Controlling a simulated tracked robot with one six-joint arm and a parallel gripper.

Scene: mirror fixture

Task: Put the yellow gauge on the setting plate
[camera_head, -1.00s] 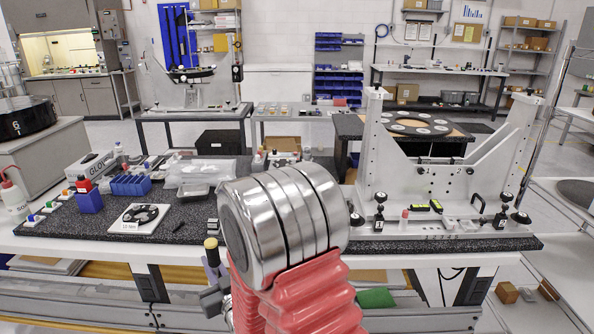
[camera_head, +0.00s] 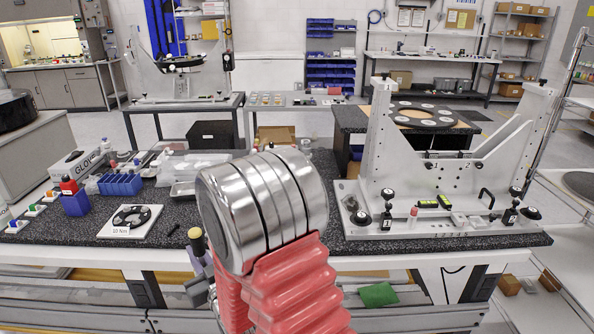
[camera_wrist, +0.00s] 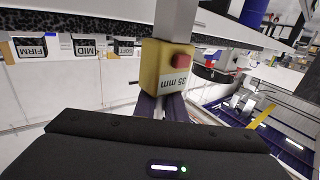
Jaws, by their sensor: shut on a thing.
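The yellow gauge (camera_wrist: 166,68) is a yellow block with a red button and a "35 mm" label, seen close in the wrist view. My gripper (camera_wrist: 162,105) is shut on it, with the dark purple fingers at its lower end. A grey bar rises from the block's top edge in the picture. In the head view, a small yellow-topped piece shows left of my arm; I cannot tell if it is the gauge. I cannot tell which surface is the setting plate. A white plate with a black disc, marked "10 Nm" (camera_head: 130,222), lies on the left of the bench.
The dark bench top (camera_head: 80,240) carries a blue bin (camera_head: 120,184), bottles and trays on the left. A tall grey fixture (camera_head: 385,150) with black knobs stands on the right. My arm hides the bench's middle. FIRM and MID labels (camera_wrist: 90,47) show in the wrist view.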

